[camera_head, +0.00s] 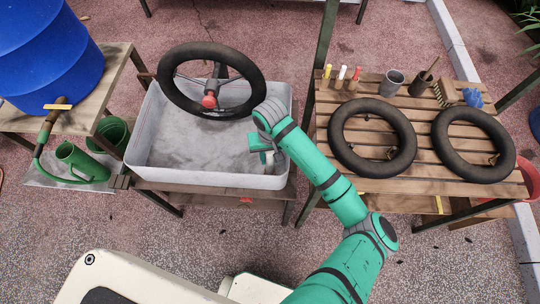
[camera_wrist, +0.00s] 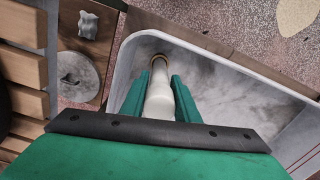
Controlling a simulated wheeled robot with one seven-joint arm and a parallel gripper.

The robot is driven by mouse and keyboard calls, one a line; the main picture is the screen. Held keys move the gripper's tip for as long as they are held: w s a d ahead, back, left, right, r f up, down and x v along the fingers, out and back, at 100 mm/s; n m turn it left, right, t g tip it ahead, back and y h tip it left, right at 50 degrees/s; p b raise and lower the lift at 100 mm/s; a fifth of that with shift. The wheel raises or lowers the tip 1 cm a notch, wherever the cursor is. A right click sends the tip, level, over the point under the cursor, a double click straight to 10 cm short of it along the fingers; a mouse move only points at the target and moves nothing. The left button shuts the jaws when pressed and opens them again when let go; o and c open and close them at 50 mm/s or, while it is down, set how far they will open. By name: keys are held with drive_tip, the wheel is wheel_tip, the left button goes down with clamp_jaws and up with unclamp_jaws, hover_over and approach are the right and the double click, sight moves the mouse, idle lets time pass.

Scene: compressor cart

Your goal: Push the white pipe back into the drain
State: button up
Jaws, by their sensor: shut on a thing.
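The white pipe (camera_wrist: 158,98) stands between my gripper's two green fingers in the wrist view. My gripper (camera_wrist: 157,82) is shut on it. A brass-coloured ring (camera_wrist: 159,58) shows at the pipe's far end; I cannot tell how the pipe sits in the drain. In the head view my gripper (camera_head: 263,150) is inside the right end of the grey basin (camera_head: 208,180), near its right wall. There the pipe is mostly hidden by my gripper. The drain opening itself is not clearly visible.
A black tyre (camera_head: 211,115) on a stand with a red knob (camera_head: 209,101) is over the basin's back. A slatted table (camera_head: 320,135) with two tyres (camera_head: 372,138) stands right. A blue barrel (camera_head: 45,50) and green watering can (camera_head: 80,161) are left. The basin's middle is clear.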

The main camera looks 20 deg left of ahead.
drive_tip(key=shift+f, duration=1.1)
drive_tip(key=o, duration=1.2)
drive_tip(key=shift+r, duration=0.1)
wheel_tip(320, 180, up, 11)
drive_tip(key=shift+f, duration=0.15)
drive_tip(key=shift+a, duration=0.1)
